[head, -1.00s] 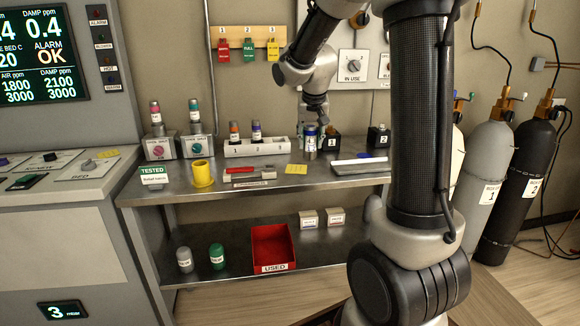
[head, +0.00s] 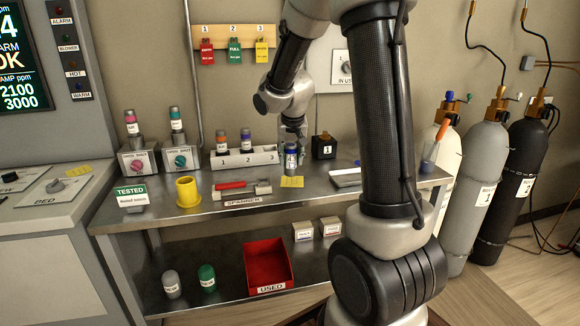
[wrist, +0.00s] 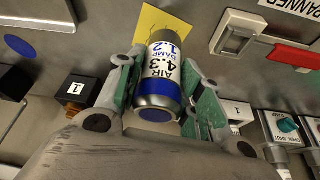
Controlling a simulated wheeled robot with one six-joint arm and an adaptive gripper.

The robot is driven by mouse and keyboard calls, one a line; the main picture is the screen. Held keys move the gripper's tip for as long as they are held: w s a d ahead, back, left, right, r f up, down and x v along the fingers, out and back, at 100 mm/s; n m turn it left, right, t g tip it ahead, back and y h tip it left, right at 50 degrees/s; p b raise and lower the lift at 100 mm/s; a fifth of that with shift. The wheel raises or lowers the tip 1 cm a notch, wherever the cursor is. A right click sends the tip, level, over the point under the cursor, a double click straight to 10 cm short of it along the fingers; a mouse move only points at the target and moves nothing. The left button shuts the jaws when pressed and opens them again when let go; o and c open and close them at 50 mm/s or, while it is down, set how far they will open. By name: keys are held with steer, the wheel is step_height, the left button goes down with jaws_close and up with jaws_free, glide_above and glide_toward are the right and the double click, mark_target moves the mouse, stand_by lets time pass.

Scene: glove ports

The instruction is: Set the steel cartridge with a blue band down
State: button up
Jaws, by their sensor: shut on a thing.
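The steel cartridge with a blue band (head: 291,160) is held upright over the steel bench, just behind a yellow note (head: 291,182). In the wrist view the cartridge (wrist: 163,70) shows a white label reading AIR DAMP 4.3 1.2 and a blue band near its end. My gripper (head: 292,142) is shut on it, with green-padded fingers on both sides in the wrist view (wrist: 160,95). I cannot tell whether its base touches the bench (head: 330,191).
A white rack (head: 245,157) numbered 1 to 3 stands left of the cartridge, with cartridges at 1 and 2. A black block marked 1 (head: 324,146) is close on the right. A red USED bin (head: 268,266) is below.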

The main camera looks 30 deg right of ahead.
mark_target(291, 164)
steer(key=shift+f, duration=1.7)
steer(key=shift+f, duration=0.1)
steer(key=o, duration=1.2)
